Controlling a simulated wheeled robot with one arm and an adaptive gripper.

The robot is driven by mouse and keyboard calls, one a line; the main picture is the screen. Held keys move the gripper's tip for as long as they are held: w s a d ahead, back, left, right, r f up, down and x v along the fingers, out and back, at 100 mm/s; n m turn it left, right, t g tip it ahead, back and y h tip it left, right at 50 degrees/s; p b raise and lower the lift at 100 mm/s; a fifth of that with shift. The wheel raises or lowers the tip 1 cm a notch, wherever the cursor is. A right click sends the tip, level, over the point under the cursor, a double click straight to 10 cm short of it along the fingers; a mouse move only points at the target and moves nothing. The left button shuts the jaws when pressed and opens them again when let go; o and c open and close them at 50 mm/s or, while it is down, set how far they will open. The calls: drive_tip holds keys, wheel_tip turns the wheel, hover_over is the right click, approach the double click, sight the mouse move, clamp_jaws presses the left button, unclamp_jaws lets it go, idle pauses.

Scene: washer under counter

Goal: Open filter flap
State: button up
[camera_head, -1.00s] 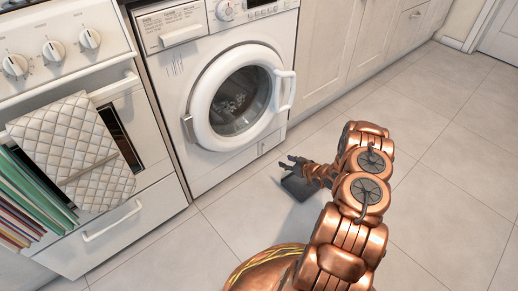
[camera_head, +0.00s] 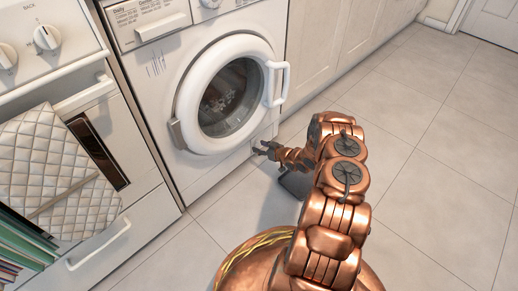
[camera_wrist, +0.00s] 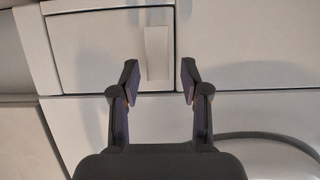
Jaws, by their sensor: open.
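The filter flap (camera_wrist: 95,45) is a pale rectangular panel low on the washing machine (camera_head: 165,90). In the wrist view a lighter upright grip strip (camera_wrist: 157,45) shows near its right end. My gripper (camera_wrist: 159,78) is open, with one dark fingertip on each side of the lower end of this strip. I cannot tell whether the fingers touch the panel. The flap looks closed, with thin seams around it. In the head view my gripper (camera_head: 259,150) is low at the machine's lower right front, close to the flap's area.
The round washer door (camera_head: 226,98) is closed above, its handle (camera_head: 283,84) sticking out at the right. An oven with a quilted cloth (camera_head: 45,170) stands at the left. Cabinets (camera_head: 335,50) line the right.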

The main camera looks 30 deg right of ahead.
drive_tip(key=shift+w+a+f, duration=0.1)
drive_tip(key=shift+w+f, duration=0.1)
drive_tip(key=shift+w, duration=0.35)
drive_tip(key=c, duration=0.8)
drive_tip(key=shift+a, duration=0.1)
clamp_jaws()
